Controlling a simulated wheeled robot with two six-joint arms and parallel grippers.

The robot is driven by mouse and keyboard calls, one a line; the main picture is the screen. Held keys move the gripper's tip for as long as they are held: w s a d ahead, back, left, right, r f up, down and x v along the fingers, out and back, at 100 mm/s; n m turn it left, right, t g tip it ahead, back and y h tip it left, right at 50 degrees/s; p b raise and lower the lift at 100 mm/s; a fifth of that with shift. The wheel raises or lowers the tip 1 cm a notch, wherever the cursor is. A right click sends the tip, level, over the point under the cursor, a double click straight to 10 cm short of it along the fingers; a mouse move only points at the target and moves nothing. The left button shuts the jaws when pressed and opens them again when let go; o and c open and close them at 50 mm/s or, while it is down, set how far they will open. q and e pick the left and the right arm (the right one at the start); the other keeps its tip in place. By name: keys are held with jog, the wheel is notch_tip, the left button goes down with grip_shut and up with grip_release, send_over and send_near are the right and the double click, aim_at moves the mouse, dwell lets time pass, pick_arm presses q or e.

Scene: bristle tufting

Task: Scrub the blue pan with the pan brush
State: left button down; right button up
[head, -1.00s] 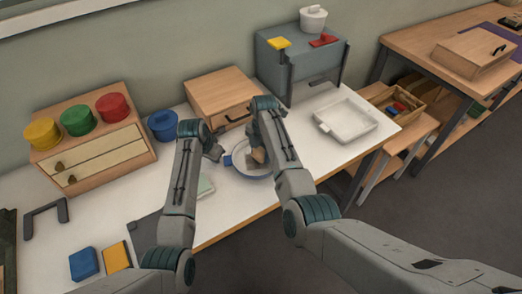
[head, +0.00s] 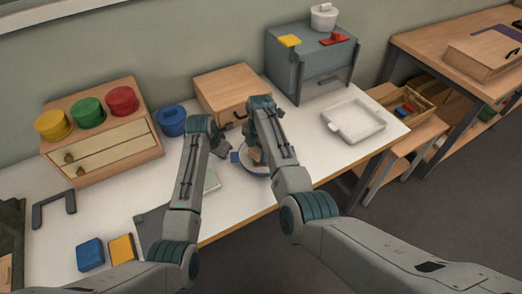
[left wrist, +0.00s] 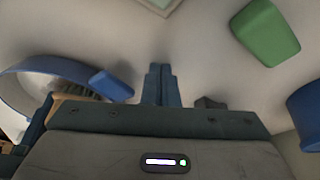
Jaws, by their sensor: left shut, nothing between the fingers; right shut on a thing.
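The blue pan (head: 238,158) lies on the white table, partly hidden behind my right arm in the head view. Its blue rim (left wrist: 55,65) and short blue handle (left wrist: 111,86) show at the left of the left wrist view. My right gripper (head: 257,147) is shut on the pan brush (head: 256,157), a tan block over the pan's inside; whether its bristles touch is not clear. A tan part of the brush (left wrist: 68,104) also shows in the left wrist view. My left gripper (head: 221,146) is shut and empty beside the pan, near its handle; its fingers (left wrist: 160,84) are together.
A blue pot (head: 172,120) and a wooden box (head: 228,90) stand behind. A white tray (head: 353,121) lies to the right. A green block (left wrist: 265,32) is near my left gripper. A pale green flat thing (head: 211,181) lies before the pan.

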jog(key=shift+d, duration=0.15)
pick_arm(q)
jog(key=shift+s, duration=0.1)
pick_arm(e)
jog(key=shift+w+d+f, duration=0.1)
jog(key=shift+d, duration=0.7)
jog(key=shift+w+d+f, duration=0.1)
jog(key=shift+d, duration=0.7)
jog(key=shift+s+d, duration=0.1)
jog(key=shift+s, duration=0.25)
pick_arm(q)
jog(key=shift+d, duration=0.1)
pick_arm(e)
jog(key=shift+s+a, duration=0.25)
jog(key=shift+a, duration=0.75)
jog(key=shift+a+r, duration=0.3)
jog(key=shift+a, duration=0.65)
jog(key=shift+w+d, duration=0.15)
jog(key=shift+d, duration=0.85)
jog(key=shift+w+d, duration=0.15)
jog(key=shift+d, duration=0.8)
jog(key=shift+r, duration=0.15)
